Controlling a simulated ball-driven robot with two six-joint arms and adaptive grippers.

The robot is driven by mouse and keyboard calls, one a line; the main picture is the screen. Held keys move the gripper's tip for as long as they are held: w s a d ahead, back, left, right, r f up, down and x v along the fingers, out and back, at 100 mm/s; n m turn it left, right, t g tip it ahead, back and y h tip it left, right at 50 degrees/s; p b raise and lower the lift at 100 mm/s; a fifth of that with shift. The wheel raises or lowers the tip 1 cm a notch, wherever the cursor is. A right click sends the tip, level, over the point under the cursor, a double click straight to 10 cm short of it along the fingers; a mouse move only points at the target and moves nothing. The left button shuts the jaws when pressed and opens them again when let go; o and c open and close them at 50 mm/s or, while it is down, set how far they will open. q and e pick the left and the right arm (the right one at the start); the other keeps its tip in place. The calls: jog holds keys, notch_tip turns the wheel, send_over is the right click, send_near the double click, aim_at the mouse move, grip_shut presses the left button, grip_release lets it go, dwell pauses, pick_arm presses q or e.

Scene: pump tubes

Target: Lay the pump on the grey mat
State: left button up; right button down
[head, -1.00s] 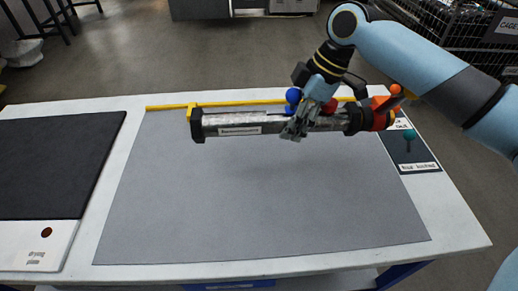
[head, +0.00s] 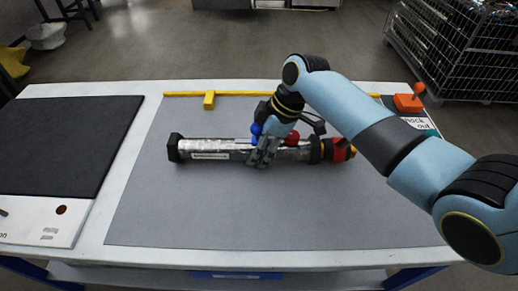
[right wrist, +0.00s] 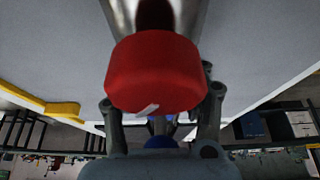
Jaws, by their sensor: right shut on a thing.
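The pump (head: 215,148) is a long silver tube with a black cap at its left end, a black collar and red end at the right, and a white label. A blue knob and a red knob stand on it. It lies level across the upper middle of the grey mat (head: 270,210); I cannot tell whether it touches the mat. My right gripper (head: 262,158) is shut on the tube near its middle. In the right wrist view the red knob (right wrist: 155,75) fills the centre, with the silver tube behind it. My left gripper is out of view.
A yellow rail (head: 230,94) with a yellow block runs along the mat's back edge. A black pad (head: 65,145) lies to the left on the white table. An orange piece (head: 408,103) stands at the back right. The front of the mat is clear.

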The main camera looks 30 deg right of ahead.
jog(key=shift+w+f, duration=0.1)
jog(key=shift+f, duration=0.1)
jog(key=c, duration=0.7)
grip_release()
jog(key=p+v, duration=0.1)
jog(key=v, duration=1.1)
